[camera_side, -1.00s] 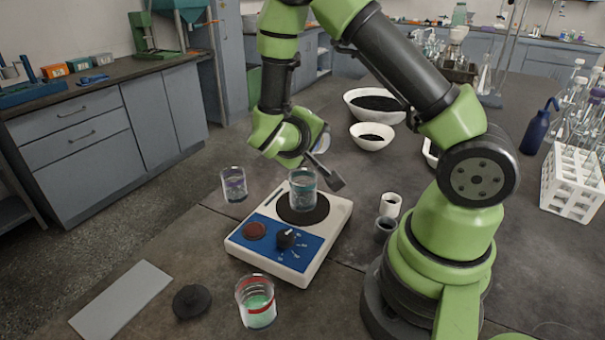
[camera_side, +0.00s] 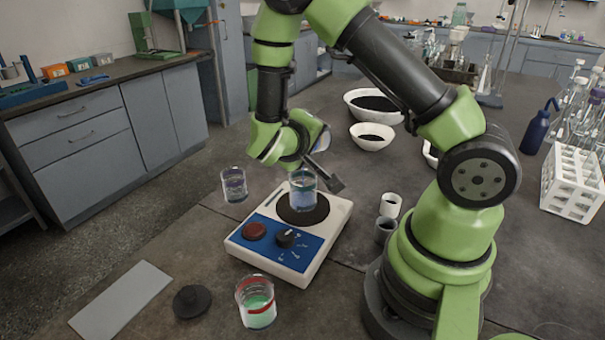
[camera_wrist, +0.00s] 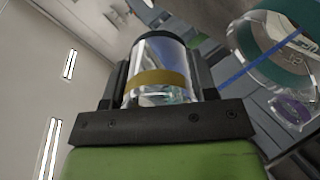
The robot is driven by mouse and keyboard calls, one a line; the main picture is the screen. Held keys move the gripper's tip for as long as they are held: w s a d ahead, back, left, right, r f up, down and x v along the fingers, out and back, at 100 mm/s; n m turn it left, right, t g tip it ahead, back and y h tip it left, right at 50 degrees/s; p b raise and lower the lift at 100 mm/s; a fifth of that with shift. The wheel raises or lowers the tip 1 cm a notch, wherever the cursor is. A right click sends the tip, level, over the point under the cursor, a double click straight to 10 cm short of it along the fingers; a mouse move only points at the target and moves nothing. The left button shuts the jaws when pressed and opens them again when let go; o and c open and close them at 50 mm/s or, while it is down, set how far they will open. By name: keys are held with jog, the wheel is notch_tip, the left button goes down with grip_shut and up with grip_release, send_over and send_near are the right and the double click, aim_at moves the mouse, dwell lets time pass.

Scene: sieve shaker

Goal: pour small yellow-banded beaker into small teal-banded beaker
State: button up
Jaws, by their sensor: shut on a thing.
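My gripper (camera_wrist: 160,68) is shut on the small yellow-banded beaker (camera_wrist: 160,78), with a dark finger on each side. In the side view my gripper (camera_side: 322,168) is tipped over near the teal-banded beaker, and the held beaker is mostly hidden behind it. The small teal-banded beaker (camera_side: 303,193) stands upright on the dark round plate of a white device. It holds something pale blue. It also shows at upper right in the wrist view (camera_wrist: 250,62), apart from the held beaker. How much remains in the held beaker is unclear.
The white device (camera_side: 316,244) has a blue panel and red button. A purple-banded beaker (camera_side: 234,184) stands behind it at left. A red-banded beaker (camera_side: 256,303) with green contents stands in front. Two small cups (camera_side: 390,205) are at right, white bowls (camera_side: 373,136) behind.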

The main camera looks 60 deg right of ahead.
jog(key=shift+a+r+h, duration=0.2)
jog(key=shift+r+h, duration=0.15)
jog(key=shift+h, duration=0.7)
jog(key=shift+a+r+h, duration=0.2)
jog(key=shift+r+h, duration=0.15)
jog(key=shift+h, duration=0.7)
dwell(4.2)
jog(key=shift+d+f+y, duration=0.2)
jog(key=shift+d+y, duration=0.1)
jog(key=shift+y, duration=0.8)
jog(key=shift+d+f+y, duration=0.1)
jog(key=shift+f+y, duration=0.3)
jog(key=shift+y, duration=0.3)
